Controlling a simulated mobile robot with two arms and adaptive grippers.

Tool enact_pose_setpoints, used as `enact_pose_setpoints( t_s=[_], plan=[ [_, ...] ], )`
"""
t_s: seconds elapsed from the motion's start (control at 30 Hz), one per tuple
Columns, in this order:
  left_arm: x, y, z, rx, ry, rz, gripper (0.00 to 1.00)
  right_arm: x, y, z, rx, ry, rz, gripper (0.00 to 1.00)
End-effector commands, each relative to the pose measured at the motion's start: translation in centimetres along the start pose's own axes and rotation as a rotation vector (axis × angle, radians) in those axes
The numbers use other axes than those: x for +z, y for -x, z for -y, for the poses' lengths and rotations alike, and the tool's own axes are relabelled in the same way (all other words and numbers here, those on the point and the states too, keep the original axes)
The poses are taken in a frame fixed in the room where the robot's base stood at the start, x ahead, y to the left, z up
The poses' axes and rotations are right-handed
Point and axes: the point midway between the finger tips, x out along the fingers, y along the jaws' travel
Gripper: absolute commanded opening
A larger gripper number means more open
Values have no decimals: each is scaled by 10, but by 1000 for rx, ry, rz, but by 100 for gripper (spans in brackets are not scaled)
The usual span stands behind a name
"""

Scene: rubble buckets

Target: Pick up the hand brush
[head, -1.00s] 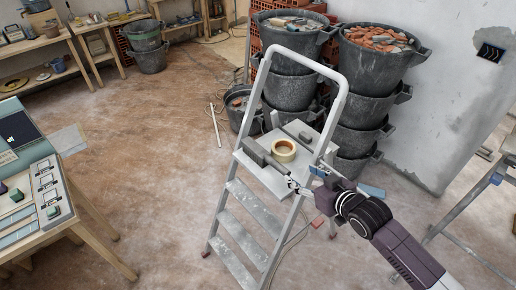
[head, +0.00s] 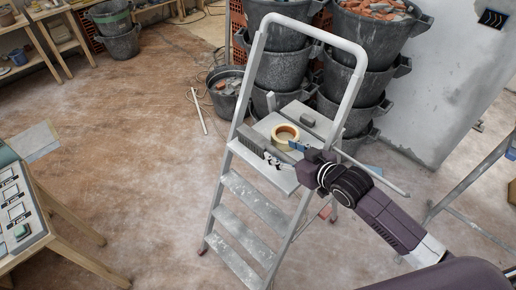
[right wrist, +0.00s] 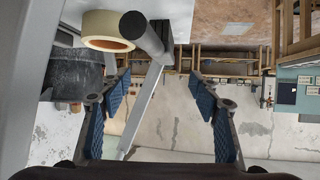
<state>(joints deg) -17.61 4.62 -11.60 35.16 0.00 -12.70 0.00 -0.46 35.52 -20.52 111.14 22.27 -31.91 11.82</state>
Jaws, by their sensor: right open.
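A stepladder (head: 230,193) stands in the middle of the head view. On its top platform lie a tan tape roll (head: 284,137), a grey block (head: 307,116) and a long grey object (head: 250,143) along the left edge, which looks like the hand brush; its bristles cannot be made out. My right gripper (head: 286,154) is at the platform's front edge, close to that object's near end. In the right wrist view the gripper (right wrist: 158,82) is open and empty, with a dark grey round handle (right wrist: 145,33) just beyond the fingertips, beside the tape roll (right wrist: 105,29). My left gripper is not in view.
The ladder's tall side rail (head: 350,92) rises right beside my right gripper. Stacked rubble buckets (head: 350,87) stand behind the ladder. A workbench (head: 52,238) is at the left. The floor between them is mostly clear.

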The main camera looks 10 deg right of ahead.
Motion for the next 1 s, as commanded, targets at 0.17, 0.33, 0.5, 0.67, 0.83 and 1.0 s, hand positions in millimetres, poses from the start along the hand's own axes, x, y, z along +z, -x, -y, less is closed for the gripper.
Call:
enact_pose_setpoints(
  t_s=[0.17, 0.33, 0.5, 0.67, 0.83, 1.0],
  plan=[
    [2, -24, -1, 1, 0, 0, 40, 22, -11, 0, 0, 0, 0, 57],
    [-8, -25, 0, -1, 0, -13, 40, 22, -21, 0, 1, -2, -1, 57],
    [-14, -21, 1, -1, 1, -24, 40, 22, -36, 0, 0, -1, -1, 57],
    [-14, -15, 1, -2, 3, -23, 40, 18, -45, -1, 1, -1, -1, 57],
    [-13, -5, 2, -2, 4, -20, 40, 12, -67, -3, 1, -1, 0, 57],
    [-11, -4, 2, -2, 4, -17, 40, 14, -85, -3, 1, -1, -1, 57]
  ],
)
